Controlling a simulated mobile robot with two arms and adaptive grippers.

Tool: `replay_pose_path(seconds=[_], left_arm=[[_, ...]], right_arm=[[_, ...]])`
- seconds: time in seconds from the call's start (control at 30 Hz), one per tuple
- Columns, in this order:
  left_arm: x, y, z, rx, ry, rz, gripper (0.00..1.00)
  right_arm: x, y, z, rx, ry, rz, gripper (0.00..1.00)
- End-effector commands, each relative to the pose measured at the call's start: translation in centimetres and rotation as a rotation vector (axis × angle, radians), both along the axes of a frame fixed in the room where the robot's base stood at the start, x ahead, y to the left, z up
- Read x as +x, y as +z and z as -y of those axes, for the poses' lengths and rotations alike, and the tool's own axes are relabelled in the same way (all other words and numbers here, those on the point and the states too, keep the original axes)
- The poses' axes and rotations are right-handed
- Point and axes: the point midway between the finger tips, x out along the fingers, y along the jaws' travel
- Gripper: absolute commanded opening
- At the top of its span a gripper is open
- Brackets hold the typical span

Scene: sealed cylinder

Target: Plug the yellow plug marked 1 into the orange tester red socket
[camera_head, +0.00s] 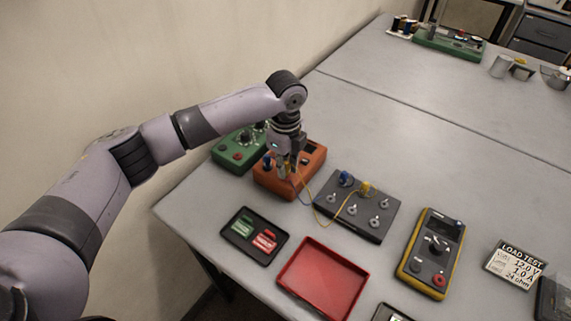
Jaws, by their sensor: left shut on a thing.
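The orange tester (315,163) stands on the table near its left edge. My left gripper (287,170) points down over it and is shut on a yellow plug, mostly hidden by the fingers. I cannot read its mark or tell whether it is in a socket. A thin yellow lead (338,212) loops from there to another yellow plug (367,188) standing on the dark terminal board (379,233). A blue plug (267,161) stands at the tester's left side. The red socket cannot be made out behind the gripper. My right gripper is not in view.
A green box (228,158) stands left of the tester. A blue plug (345,178) is on the terminal board. In front lie a black tray (237,244) with green and red pieces and an empty red tray (322,280). A yellow-edged meter (433,250) lies right.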

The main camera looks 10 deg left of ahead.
Motion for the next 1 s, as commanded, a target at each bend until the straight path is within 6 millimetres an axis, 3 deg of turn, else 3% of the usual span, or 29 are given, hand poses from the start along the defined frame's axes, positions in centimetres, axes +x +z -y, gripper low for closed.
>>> replay_pose_path(seconds=[0.7,0.73,1.0], left_arm=[[0.0,-1.2,0.0,0.0,0.0,0.0,0.0],[0.0,-1.2,0.0,0.0,0.0,0.0,0.18],[0.0,-1.2,0.0,0.0,0.0,0.0,0.36]], right_arm=[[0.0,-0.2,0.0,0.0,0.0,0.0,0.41],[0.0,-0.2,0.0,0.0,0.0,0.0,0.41],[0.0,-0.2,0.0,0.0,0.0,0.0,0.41]])
